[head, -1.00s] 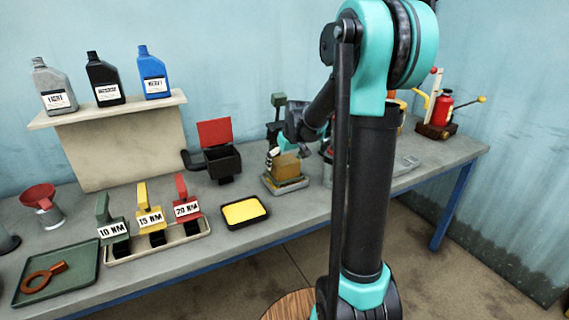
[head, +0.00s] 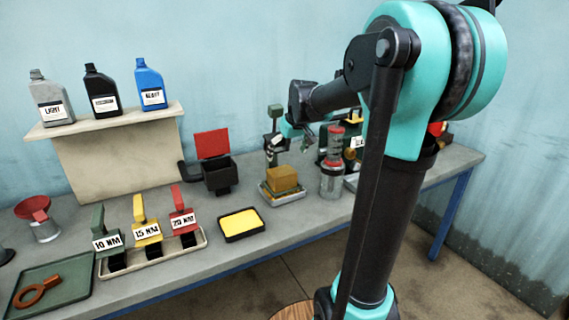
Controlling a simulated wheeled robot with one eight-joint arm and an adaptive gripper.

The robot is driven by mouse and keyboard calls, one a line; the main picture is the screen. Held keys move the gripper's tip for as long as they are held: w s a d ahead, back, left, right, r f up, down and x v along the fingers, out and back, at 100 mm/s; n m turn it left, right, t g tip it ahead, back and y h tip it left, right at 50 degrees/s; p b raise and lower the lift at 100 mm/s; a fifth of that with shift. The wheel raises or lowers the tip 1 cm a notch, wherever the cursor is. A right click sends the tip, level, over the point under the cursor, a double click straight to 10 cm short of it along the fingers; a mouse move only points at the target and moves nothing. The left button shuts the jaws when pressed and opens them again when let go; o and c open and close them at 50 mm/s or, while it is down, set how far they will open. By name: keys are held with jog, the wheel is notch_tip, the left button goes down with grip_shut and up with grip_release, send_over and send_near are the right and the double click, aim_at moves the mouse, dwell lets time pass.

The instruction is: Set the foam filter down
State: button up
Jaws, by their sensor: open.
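The foam filter (head: 283,178), a tan-orange block, rests on a low grey tray (head: 281,198) near the middle of the bench. A yellowish layer shows under the block. My gripper (head: 291,145) is open and empty just above and behind the block, with a visible gap between them. Its fingers are small and partly merge with a dark green-topped thing behind them.
A clear jar with a red top (head: 333,160) stands close right of the block. A black box with a raised red lid (head: 216,165) and a yellow-filled black tray (head: 241,222) lie to the left.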

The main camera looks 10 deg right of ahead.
jog(key=s+d+f+m, duration=0.1)
jog(key=s+f, duration=0.8)
jog(key=s, duration=0.4)
jog(key=s+d+f+m+h, duration=0.1)
jog(key=s+f+m, duration=0.1)
jog(key=s+f, duration=0.7)
jog(key=s, duration=0.4)
jog(key=shift+s+d+f+m, duration=0.3)
jog(key=shift+d, duration=0.1)
